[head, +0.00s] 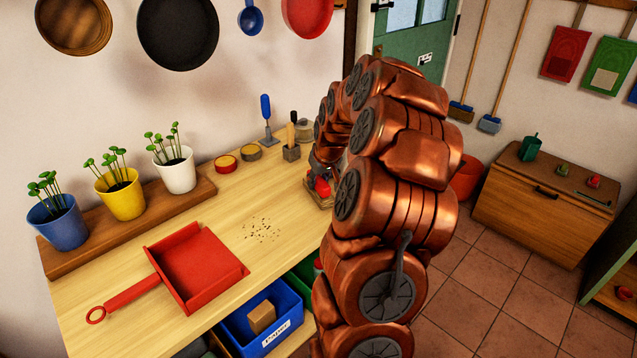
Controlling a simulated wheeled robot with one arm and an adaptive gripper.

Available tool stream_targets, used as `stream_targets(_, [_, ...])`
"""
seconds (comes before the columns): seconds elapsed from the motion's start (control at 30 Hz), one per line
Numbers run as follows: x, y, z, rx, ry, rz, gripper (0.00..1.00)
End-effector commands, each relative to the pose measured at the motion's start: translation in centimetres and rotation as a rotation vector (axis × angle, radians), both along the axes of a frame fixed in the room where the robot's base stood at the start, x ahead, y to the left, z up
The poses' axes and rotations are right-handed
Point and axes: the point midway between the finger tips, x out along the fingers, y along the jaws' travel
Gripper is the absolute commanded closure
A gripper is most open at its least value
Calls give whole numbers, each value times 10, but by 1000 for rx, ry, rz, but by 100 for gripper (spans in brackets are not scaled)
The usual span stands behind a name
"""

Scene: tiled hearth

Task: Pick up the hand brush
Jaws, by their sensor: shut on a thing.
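My gripper (323,180) is at the right end of the wooden counter, largely hidden behind my copper-coloured arm. It is shut on the hand brush (321,188), of which a red part and a tan lower edge show. The rest of the brush is hidden, and I cannot tell whether it touches the counter.
A red dustpan (200,268) lies at the front left of the counter (218,322), with dark crumbs (261,230) to its right. Potted seedlings (121,193) stand along the back left. A small trowel (266,119) stands behind. A blue bin (262,320) is below the front edge.

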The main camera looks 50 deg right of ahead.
Motion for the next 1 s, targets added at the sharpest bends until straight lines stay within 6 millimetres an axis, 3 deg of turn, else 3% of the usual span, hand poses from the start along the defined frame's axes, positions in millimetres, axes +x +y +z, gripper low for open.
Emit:
stream_targets(0.17, [0,1,5,1,3,1,100])
stream_targets(0.5, [0,1,37,1,3,1,100])
stream_targets(1.0, [-23,34,40,1,1,1,100])
